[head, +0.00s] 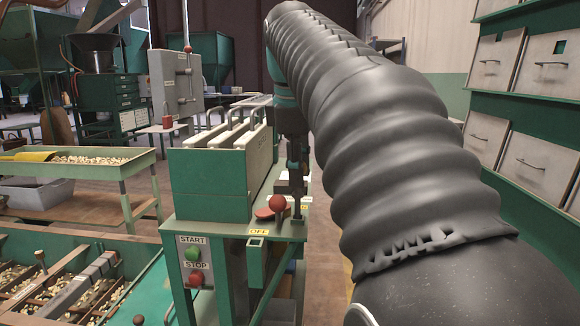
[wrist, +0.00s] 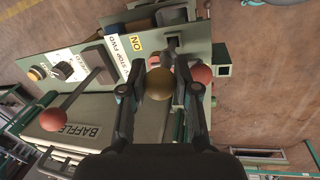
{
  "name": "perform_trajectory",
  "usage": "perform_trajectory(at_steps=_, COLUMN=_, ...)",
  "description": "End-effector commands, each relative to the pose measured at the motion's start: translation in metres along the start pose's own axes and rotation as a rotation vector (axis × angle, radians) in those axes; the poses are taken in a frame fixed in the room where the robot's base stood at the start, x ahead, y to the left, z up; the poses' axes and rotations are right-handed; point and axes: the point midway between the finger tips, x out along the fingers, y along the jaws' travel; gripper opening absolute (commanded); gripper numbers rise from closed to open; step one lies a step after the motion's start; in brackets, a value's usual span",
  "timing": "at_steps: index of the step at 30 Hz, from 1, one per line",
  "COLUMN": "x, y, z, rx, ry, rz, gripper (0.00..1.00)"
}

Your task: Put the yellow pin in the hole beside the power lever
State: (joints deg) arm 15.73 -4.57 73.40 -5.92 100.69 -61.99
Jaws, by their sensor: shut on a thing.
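My gripper (wrist: 160,92) is shut on the yellow pin (wrist: 159,84); its round, dull-yellow head shows between the fingers in the wrist view. The pin's shank and the hole are hidden, so I cannot tell whether the pin is in the hole. A red ball knob (wrist: 201,74), which looks like the power lever's, is just right of the right finger. The ON label (wrist: 136,42) is up and left of the pin. In the head view my gripper (head: 297,205) points down at the machine's end, beside the red knob (head: 278,202) and above right of the OFF label (head: 258,231).
Another red-knobbed lever (wrist: 54,118) stands at the left in the wrist view, near the BAFFLE label (wrist: 75,131). START (head: 192,252) and STOP (head: 195,279) buttons are on the machine's front. Nut bins (head: 145,262) lie at lower left. Drawers (head: 536,165) line the right.

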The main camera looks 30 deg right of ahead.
Motion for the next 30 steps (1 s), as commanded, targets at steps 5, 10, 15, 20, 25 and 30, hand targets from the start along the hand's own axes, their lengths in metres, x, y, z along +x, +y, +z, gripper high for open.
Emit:
perform_trajectory(at_steps=5, x=0.005, y=-0.001, z=0.0, rx=0.0, ry=0.0, rz=0.0, gripper=0.0)
perform_trajectory(at_steps=10, x=0.009, y=-0.002, z=0.0, rx=0.0, ry=0.0, rz=0.0, gripper=0.0)
perform_trajectory(at_steps=15, x=0.014, y=-0.003, z=0.0, rx=0.0, ry=0.0, rz=0.0, gripper=0.0)
perform_trajectory(at_steps=20, x=0.018, y=-0.004, z=0.0, rx=0.0, ry=0.0, rz=-0.001, gripper=0.0)
perform_trajectory(at_steps=25, x=0.022, y=-0.005, z=0.0, rx=0.0, ry=0.0, rz=-0.001, gripper=0.0)
perform_trajectory(at_steps=30, x=0.026, y=-0.006, z=0.0, rx=0.0, ry=0.0, rz=0.0, gripper=0.0)
